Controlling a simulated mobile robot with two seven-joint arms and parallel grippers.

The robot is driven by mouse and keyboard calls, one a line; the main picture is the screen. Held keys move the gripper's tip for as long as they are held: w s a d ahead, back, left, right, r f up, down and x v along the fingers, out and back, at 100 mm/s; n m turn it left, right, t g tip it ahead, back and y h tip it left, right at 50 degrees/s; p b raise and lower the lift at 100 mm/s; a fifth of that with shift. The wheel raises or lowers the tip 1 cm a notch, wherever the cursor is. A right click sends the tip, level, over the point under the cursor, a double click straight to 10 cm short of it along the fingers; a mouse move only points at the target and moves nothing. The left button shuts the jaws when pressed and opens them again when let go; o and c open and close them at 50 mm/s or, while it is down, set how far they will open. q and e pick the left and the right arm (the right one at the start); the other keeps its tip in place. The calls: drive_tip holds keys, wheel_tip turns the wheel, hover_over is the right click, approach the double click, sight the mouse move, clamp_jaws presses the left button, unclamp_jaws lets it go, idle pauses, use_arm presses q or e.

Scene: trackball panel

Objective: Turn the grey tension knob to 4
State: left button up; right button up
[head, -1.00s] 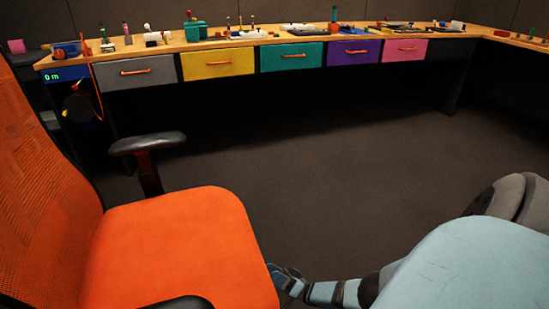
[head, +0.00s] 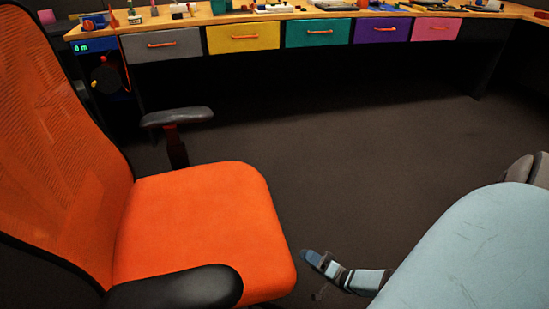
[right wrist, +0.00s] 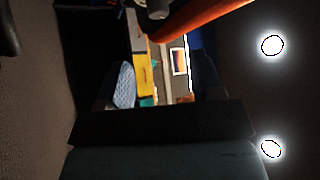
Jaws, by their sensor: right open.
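The orange chair (head: 205,215) stands at left in the head view, with its black armrests. No grey tension knob can be made out in the head view, where the seat hides its underside. In the right wrist view, which is turned sideways, a grey rounded part (right wrist: 156,8) shows at the top edge beside the orange seat (right wrist: 205,18). It may be the knob; no marking is readable. My right gripper (head: 314,264) is low, just right of the seat's front corner. In the right wrist view my right gripper (right wrist: 164,82) is open and empty. My left gripper is out of view.
A long desk (head: 270,15) with coloured drawers and small items runs along the back. A dark floor (head: 350,150) lies open between chair and desk. The near armrest (head: 180,290) juts out at the bottom.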

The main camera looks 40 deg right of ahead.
use_arm(q)
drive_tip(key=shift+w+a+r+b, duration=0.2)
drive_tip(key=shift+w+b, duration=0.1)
drive_tip(key=shift+b, duration=0.25)
use_arm(e)
drive_tip(key=w+a+r, duration=0.2)
drive_tip(key=w, duration=0.3)
drive_tip(key=w+a+r+m, duration=0.1)
drive_tip(key=w+a+r, duration=0.1)
drive_tip(key=w, duration=0.4)
drive_tip(key=shift+w+a+r+h, duration=0.15)
drive_tip(key=shift+r+h, duration=0.25)
drive_tip(key=shift+r, duration=0.1)
